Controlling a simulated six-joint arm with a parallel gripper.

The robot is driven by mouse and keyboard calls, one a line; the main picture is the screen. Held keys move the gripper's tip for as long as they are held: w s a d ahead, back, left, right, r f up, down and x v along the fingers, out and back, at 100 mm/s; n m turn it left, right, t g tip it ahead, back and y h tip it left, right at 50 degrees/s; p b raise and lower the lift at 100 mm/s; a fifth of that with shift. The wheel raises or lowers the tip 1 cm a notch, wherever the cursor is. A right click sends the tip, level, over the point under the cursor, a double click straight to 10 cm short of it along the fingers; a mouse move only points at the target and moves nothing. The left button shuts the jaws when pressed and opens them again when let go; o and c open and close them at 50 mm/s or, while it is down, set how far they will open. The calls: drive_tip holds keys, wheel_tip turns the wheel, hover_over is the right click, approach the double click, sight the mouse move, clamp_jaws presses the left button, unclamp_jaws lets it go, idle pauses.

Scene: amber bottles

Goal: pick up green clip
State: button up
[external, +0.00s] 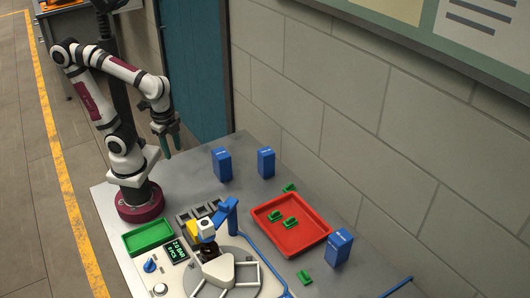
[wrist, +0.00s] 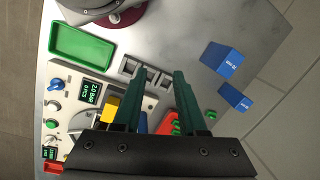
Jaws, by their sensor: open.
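Several green clips are in the external view. Two of them, a left clip (external: 275,216) and a right clip (external: 291,223), lie in the red tray (external: 262,233). Another clip (external: 290,187) is at the tray's back edge, and one more (external: 304,277) lies on the table in front of the tray. In the wrist view a green clip (wrist: 211,114) shows right of the fingers, beside the partly hidden red tray (wrist: 166,124). My gripper (external: 172,146) is raised over the back left of the table, open and empty, apart from all clips. Its dark green fingers show in the wrist view (wrist: 160,76).
Blue boxes stand at the back left (external: 222,164), back middle (external: 266,162) and right (external: 338,248) of the table. An empty green tray (external: 148,237) and a machine with a display and blue arm (external: 229,215) occupy the front left. A wall runs behind the table.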

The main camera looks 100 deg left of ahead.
drive_tip(key=shift+s+a+f+m, duration=0.1)
drive_tip(key=shift+s+f+m, duration=0.15)
drive_tip(key=shift+s, duration=0.35)
drive_tip(key=shift+s+f+m, duration=0.2)
drive_tip(key=shift+s+m, duration=0.05)
drive_tip(key=shift+s, duration=0.3)
drive_tip(key=shift+o, duration=0.5)
drive_tip(key=n+t, duration=0.1)
drive_tip(key=n, duration=1.5)
hover_over(290, 184)
drive_tip(key=s+d, duration=0.2)
wheel_tip(290, 184, down, 6)
drive_tip(key=f, duration=0.4)
drive_tip(key=w+a+f, duration=0.1)
drive_tip(key=f, duration=0.4)
drive_tip(key=w+f, duration=0.1)
drive_tip(key=f, duration=0.4)
drive_tip(key=shift+a+f, duration=0.1)
drive_tip(key=shift+a, duration=0.3)
drive_tip(key=shift+s, duration=0.1)
clamp_jaws()
